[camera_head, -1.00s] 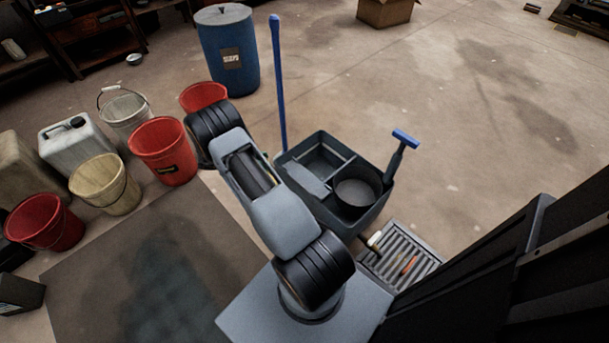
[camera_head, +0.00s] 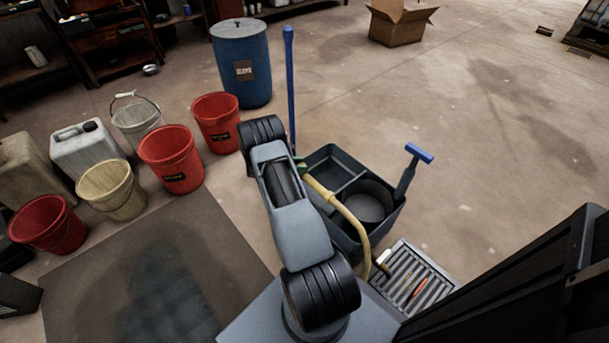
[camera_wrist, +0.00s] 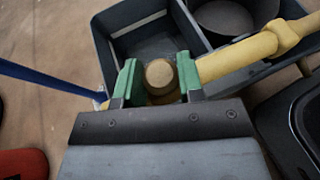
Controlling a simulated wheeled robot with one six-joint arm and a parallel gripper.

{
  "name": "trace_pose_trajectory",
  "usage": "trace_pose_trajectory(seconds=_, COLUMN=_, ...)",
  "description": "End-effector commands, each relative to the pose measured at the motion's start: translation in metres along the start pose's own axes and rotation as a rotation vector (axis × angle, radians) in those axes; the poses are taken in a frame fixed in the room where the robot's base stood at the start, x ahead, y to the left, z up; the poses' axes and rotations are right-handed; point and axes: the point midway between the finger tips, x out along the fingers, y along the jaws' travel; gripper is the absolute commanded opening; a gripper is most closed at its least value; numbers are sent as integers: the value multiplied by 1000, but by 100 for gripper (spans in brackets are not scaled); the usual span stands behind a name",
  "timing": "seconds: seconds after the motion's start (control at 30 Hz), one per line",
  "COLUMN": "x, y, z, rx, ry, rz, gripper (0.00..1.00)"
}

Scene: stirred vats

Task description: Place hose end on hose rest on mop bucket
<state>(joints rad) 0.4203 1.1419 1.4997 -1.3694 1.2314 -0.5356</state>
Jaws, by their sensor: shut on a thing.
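The pale yellow hose (camera_head: 353,222) runs from my gripper over the side of the mop bucket and down toward the floor grate. My gripper (camera_head: 300,164) is mostly behind my arm in the head view. In the wrist view its green fingers (camera_wrist: 159,78) are shut on the tan hose end (camera_wrist: 160,74), with the hose trailing right. The dark grey mop bucket (camera_head: 398,212) has open compartments and a round dark insert (camera_head: 368,205). The hose end is above or beside the bucket's left rim; contact is unclear. I cannot make out the hose rest.
A blue pole (camera_head: 290,90) stands upright at the bucket's left side. A blue-topped lever (camera_head: 418,152) rises at its right. A floor grate (camera_head: 392,270) lies in front. Red buckets (camera_head: 171,160) and a blue drum (camera_head: 241,65) stand left. Floor right of the bucket is clear.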

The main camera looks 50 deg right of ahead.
Motion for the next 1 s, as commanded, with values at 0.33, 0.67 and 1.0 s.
trace_pose_trajectory(seconds=0.33, x=27, y=1, z=-16, rx=1, ry=0, rz=-2, gripper=1)
trace_pose_trajectory(seconds=0.67, x=35, y=2, z=-40, rx=1, ry=0, rz=0, gripper=1)
trace_pose_trajectory(seconds=1.0, x=36, y=1, z=-42, rx=0, ry=1, rz=-1, gripper=43)
